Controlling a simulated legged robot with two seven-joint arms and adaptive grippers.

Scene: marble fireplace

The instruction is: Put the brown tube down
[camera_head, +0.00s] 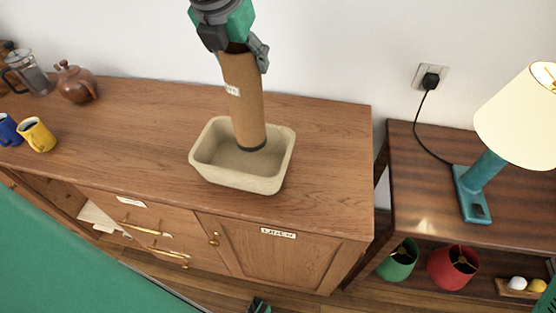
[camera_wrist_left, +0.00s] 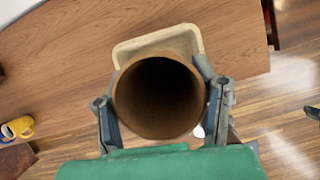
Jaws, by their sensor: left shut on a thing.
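The brown tube (camera_head: 243,95) stands nearly upright, slightly tilted, with a small white label and a dark lower end. My left gripper (camera_head: 238,46) is shut around its upper end. In the left wrist view the tube (camera_wrist_left: 160,133) shows its open, dark mouth between the two fingers of the gripper (camera_wrist_left: 163,95). The tube's lower end appears inside the outline of a beige rectangular basin (camera_head: 205,170); I cannot tell whether it touches the basin's floor. The basin's rim also shows behind the tube in the left wrist view (camera_wrist_left: 158,42).
The basin stands on a wooden sideboard (camera_head: 330,140). A brown teapot (camera_head: 76,84), a glass press (camera_head: 28,75) and yellow (camera_head: 37,135) and blue mugs are at the left. A side table with a lamp (camera_head: 520,110) is at the right. The sideboard top beside the basin is clear.

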